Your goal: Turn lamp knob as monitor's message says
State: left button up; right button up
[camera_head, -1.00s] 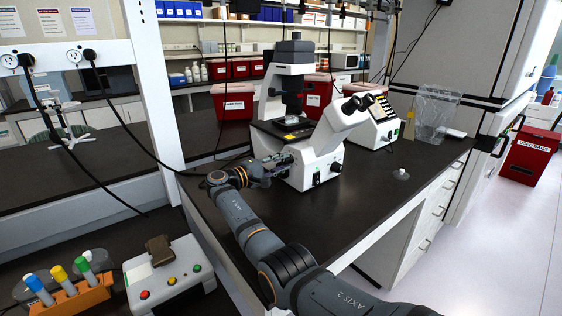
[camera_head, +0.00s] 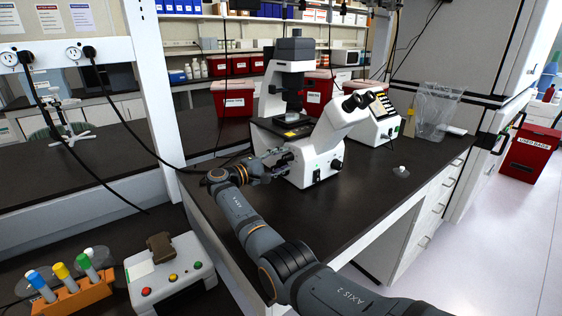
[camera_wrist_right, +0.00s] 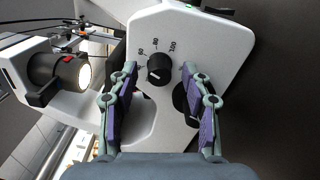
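The white microscope (camera_head: 322,150) stands on the dark bench in the head view. In the right wrist view, its white side panel (camera_wrist_right: 195,35) carries a small black knob (camera_wrist_right: 160,68) with a numbered scale beside it. My right gripper (camera_head: 284,160) is at the microscope's left side. In the right wrist view, my right gripper (camera_wrist_right: 159,70) is open, with one finger on each side of the small knob in the picture; I cannot tell whether they touch it. A larger dark knob (camera_wrist_right: 181,100) is partly hidden by the right finger. My left gripper and a readable monitor message are not in view.
A lit lamp (camera_wrist_right: 82,74) shows at the left of the right wrist view. A white device (camera_head: 375,122) stands behind the microscope at right. A control box with coloured buttons (camera_head: 170,275) and an orange tube rack (camera_head: 85,297) are at the lower left. The bench front is mostly clear.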

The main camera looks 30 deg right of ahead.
jog(key=shift+a, duration=0.1)
jog(key=s+a, duration=0.1)
jog(key=a, duration=1)
jog(key=shift+a, duration=0.4)
